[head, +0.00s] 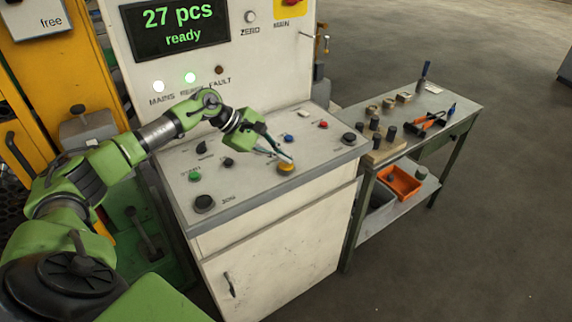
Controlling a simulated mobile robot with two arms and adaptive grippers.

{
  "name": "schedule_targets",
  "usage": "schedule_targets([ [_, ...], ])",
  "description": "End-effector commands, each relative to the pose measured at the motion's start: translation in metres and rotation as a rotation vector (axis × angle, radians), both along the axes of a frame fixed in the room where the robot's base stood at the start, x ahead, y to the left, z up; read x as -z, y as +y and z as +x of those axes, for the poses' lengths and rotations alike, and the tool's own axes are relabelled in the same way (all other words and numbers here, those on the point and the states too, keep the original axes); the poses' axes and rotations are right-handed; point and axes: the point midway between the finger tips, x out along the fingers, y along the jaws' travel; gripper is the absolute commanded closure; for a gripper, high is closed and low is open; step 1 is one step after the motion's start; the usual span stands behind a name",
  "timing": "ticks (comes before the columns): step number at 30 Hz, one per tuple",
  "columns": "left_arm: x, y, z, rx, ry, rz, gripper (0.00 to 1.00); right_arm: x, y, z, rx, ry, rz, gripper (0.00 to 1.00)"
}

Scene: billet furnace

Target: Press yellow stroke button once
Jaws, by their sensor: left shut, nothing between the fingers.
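The yellow stroke button (286,168) sits near the front edge of the sloped grey control panel (250,185). My left gripper (288,158) is shut and empty. Its fingertips are just above and behind the yellow button in the picture; I cannot tell whether they touch it. The arm reaches in from the left across the panel. My right gripper is not in view.
Nearby on the panel are a green button (194,176), a blue button (289,138), a red button (323,124) and black knobs (204,202). A display (178,27) reads "27 pcs ready". A tool table (440,103) stands at the right. Open floor lies beyond.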

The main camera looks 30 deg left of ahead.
Motion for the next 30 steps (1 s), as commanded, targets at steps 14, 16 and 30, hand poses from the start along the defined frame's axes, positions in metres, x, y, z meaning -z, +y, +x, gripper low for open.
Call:
schedule_targets([
  [14, 0.0051, 0.0001, 0.0, 0.0, 0.0, 0.0, 1.0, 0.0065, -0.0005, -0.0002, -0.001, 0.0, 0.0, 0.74],
  [16, 0.0058, 0.0001, -0.0001, 0.0, 0.0, 0.0, 1.0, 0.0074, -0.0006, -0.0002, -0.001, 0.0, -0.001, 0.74],
  [30, 0.0075, 0.0, -0.0002, 0.0, 0.001, 0.001, 1.0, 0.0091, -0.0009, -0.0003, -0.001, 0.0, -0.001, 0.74],
])
